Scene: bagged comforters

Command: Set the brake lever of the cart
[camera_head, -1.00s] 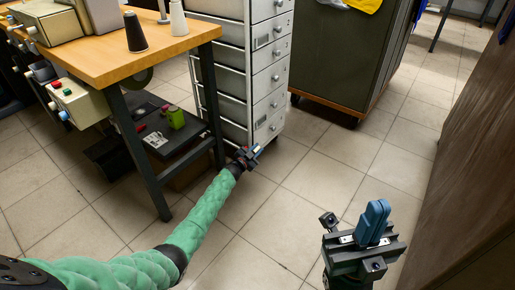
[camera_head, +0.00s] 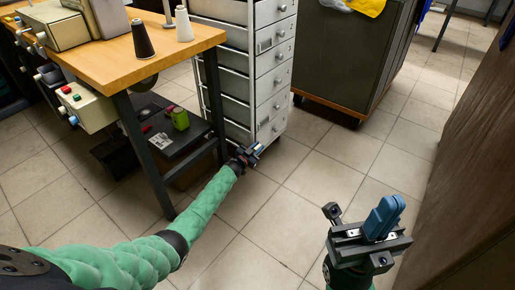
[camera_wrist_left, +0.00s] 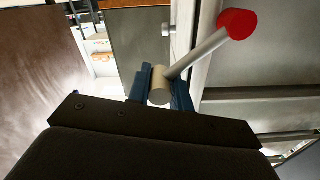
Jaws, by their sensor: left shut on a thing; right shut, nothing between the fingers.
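A lever with a red ball knob (camera_wrist_left: 238,24) and a grey metal rod (camera_wrist_left: 206,54) shows in the left wrist view. The rod slants up to the right from a pale cylindrical piece (camera_wrist_left: 159,88). My left gripper (camera_head: 253,151) is down by the lower front corner of the grey drawer cart (camera_head: 236,82). In the left wrist view its blue fingers (camera_wrist_left: 160,92) are shut on the pale cylindrical piece, not on the red knob. In the head view the lever is too small or hidden to make out. My right gripper (camera_head: 382,218) is shut and empty, pointing up at the lower right.
A wooden work table (camera_head: 115,58) with cones stands left of the drawer cart, its dark leg close to my left arm. A dark green bin on wheels (camera_head: 350,58) stands behind to the right. A brown panel (camera_head: 470,150) borders the right side. Tiled floor between is clear.

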